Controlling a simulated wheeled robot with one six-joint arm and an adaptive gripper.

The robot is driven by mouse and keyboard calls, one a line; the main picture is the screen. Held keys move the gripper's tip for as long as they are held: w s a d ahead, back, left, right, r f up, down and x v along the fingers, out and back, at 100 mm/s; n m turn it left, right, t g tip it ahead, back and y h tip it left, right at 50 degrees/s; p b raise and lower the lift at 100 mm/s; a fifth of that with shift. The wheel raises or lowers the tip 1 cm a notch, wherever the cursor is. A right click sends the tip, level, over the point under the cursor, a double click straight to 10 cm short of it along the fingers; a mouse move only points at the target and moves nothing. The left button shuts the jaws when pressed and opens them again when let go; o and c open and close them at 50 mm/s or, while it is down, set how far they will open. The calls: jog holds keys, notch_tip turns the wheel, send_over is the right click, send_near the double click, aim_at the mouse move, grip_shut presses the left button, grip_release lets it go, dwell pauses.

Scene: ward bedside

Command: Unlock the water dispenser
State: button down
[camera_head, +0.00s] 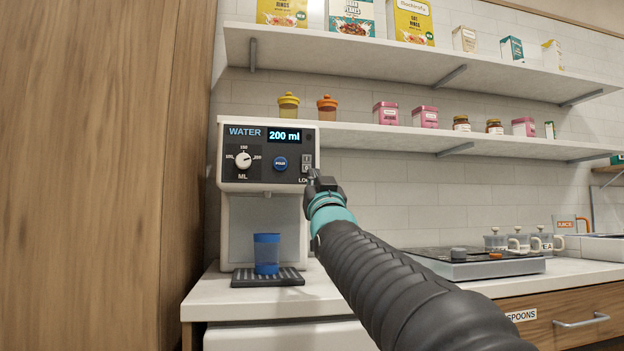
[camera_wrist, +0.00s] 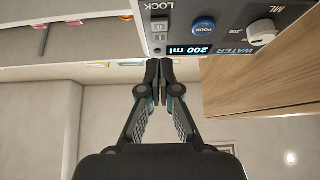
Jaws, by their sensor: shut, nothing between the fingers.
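The water dispenser (camera_head: 262,137) stands on the counter against the wall, its display reading 200 ml. Its lock switch (camera_head: 307,161) is at the right of the front panel, above the partly hidden LOCK label. The switch also shows in the upside-down wrist view (camera_wrist: 158,30); its position is too small to tell. My gripper (camera_head: 316,178) is shut and empty, close to the panel near the switch. In the wrist view its fingertips (camera_wrist: 158,68) are together beside the switch; I cannot tell whether they touch it.
A blue POUR button (camera_head: 280,163) and an ML knob (camera_head: 243,160) are left of the switch. A blue cup (camera_head: 266,253) stands on the drip tray (camera_head: 246,280). A hob (camera_head: 475,264) and several mugs are to the right. A wooden panel (camera_head: 90,180) closes the left side.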

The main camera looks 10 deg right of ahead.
jog(key=f+b+v, duration=0.1)
jog(key=v, duration=0.5)
dwell(0.4)
jog(key=s+f+g+p, duration=0.3)
jog(key=s+f+g, duration=0.3)
jog(key=s+f, duration=0.4)
jog(key=s+a+f+g+p, duration=0.1)
jog(key=s+f+g+p, duration=0.2)
jog(key=f, duration=1.5)
jog(key=s+a+f+g+p, duration=0.1)
jog(key=s+f+g+p, duration=0.2)
jog(key=s+f+g, duration=0.7)
jog(key=s+f, duration=0.4)
jog(key=s, duration=0.3)
jog(key=shift+s+y, duration=0.25)
jog(key=shift+y, duration=0.15)
jog(key=shift+r, duration=0.1)
